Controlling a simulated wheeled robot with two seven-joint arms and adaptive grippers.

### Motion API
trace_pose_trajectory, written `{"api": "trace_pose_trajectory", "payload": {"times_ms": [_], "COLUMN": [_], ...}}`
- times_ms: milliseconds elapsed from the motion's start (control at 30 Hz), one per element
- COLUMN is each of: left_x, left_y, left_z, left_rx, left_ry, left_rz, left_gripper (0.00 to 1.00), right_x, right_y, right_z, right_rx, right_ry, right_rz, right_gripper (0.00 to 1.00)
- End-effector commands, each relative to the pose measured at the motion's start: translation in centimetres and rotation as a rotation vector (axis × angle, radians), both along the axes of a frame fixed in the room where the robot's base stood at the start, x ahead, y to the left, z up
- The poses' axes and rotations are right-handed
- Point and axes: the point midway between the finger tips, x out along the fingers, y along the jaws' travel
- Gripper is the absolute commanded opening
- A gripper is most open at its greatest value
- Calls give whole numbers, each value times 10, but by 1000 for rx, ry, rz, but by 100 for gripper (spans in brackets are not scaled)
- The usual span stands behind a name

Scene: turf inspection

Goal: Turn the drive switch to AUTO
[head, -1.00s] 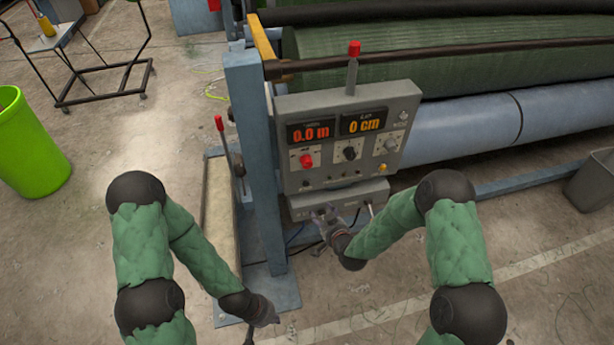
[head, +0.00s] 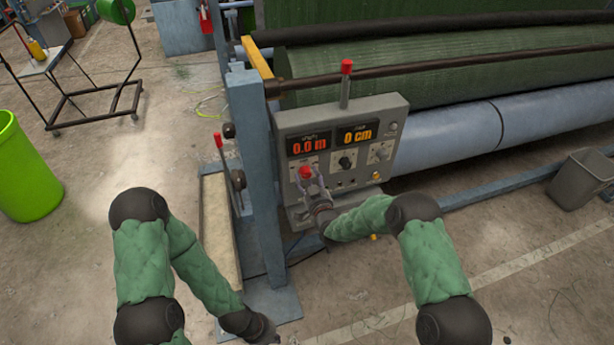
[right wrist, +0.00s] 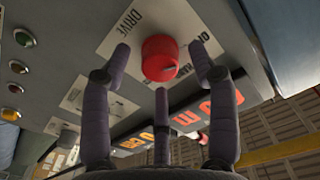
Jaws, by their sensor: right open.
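The drive switch is a red round knob (right wrist: 160,57) on a plate marked DRIVE in the right wrist view. In the head view the red knob (head: 305,172) sits at the lower left of the grey control panel (head: 370,119). My right gripper (right wrist: 160,47) is open in front of it, with fingers on either side of the knob and a third finger below in the picture. I cannot tell whether they touch it. The plate's position words are partly hidden, so the setting is unclear. My left gripper (head: 262,333) is low, near the bottom edge, its fingers not clear.
The panel also carries a black knob (head: 345,162), a grey knob (head: 380,153) and two lit displays. A grey bin (head: 582,180) stands right, a green bin (head: 25,170) left.

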Motion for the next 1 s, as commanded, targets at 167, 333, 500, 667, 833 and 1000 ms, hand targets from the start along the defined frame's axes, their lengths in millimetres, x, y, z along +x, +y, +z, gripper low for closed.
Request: {"api": "trace_pose_trajectory", "payload": {"times_ms": [167,333,500,667,833,1000], "left_x": [0,0,0,0,0,0], "left_y": [0,0,0,0,0,0], "left_z": [0,0,0,0,0,-4], "left_rx": [0,0,0,0,0,0], "left_ry": [0,0,0,0,0,0], "left_rz": [0,0,0,0,0,0], "left_gripper": [0,0,0,0,0,0], "right_x": [13,16,16,16,16,16], "right_y": [5,5,5,5,5,5], "right_z": [0,0,0,0,0,-1], "right_rx": [1,0,0,1,1,16], "right_ry": [1,2,2,1,1,5], "right_rz": [0,0,0,0,0,0], "right_gripper": [60,60,60,15,4,4]}}
